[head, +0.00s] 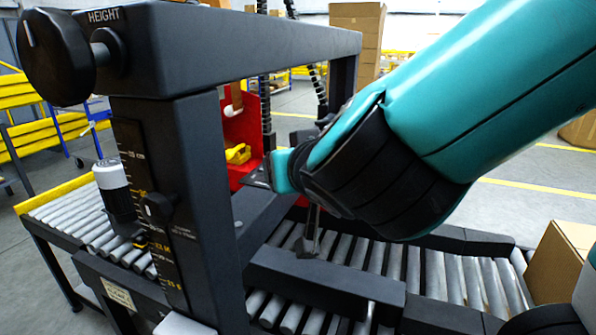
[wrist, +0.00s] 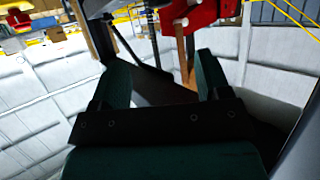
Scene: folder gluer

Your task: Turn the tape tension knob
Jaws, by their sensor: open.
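No knob that I can tell for sure to be the tape tension knob shows. A red tape unit (head: 240,135) with a yellow part (head: 238,153) hangs behind the dark frame; red parts also show at the top of the wrist view (wrist: 205,12). My gripper (head: 272,170) is just right of the red unit in the head view, above the rollers, partly hidden by my arm. In the wrist view my gripper (wrist: 160,72) is open, with nothing held between its fingers. A brown strip (wrist: 185,58) shows beyond, near the right finger.
A large black knob (head: 55,57) marked HEIGHT sits on the dark frame (head: 240,45) at upper left. A smaller knob (head: 158,206) is on the scaled post. A roller conveyor (head: 380,265) runs below. A cardboard box (head: 562,262) is at the right.

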